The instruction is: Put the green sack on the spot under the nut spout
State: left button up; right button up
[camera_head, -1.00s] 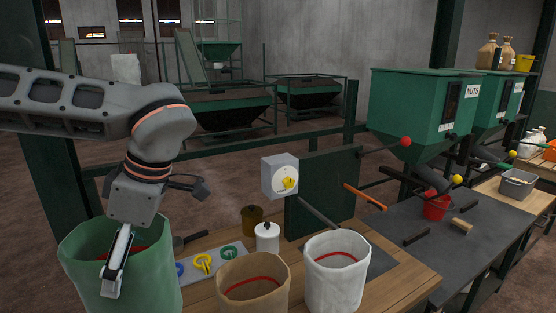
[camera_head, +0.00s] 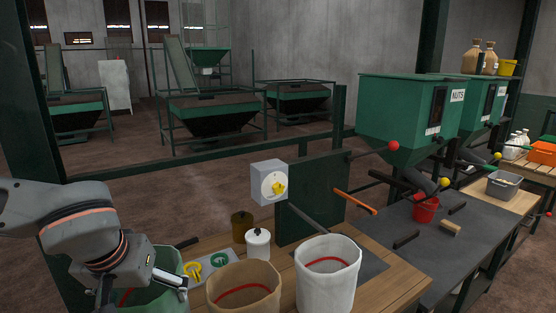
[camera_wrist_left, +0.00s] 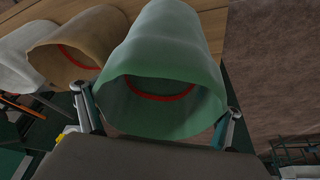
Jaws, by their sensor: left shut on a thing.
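The green sack (camera_head: 162,296) is open-topped with a red line inside. It stands at the lower left in the head view, partly hidden by my arm and cut by the frame edge. My left gripper (camera_head: 138,285) is shut on it. In the left wrist view, the fingers (camera_wrist_left: 158,105) flank the mouth of the green sack (camera_wrist_left: 170,50) on both sides. My right gripper is not in view.
A tan sack (camera_head: 245,290) and a white sack (camera_head: 327,285) stand right of the green one on the wooden table. A white jar (camera_head: 258,244), a switch box (camera_head: 269,184) and a green panel (camera_head: 312,195) stand behind.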

pick_arm(q)
jog(key=f, duration=0.2)
jog(key=f+m, duration=0.1)
jog(key=shift+s+d, duration=0.1)
jog(key=shift+s, duration=0.15)
jog(key=shift+r, duration=0.15)
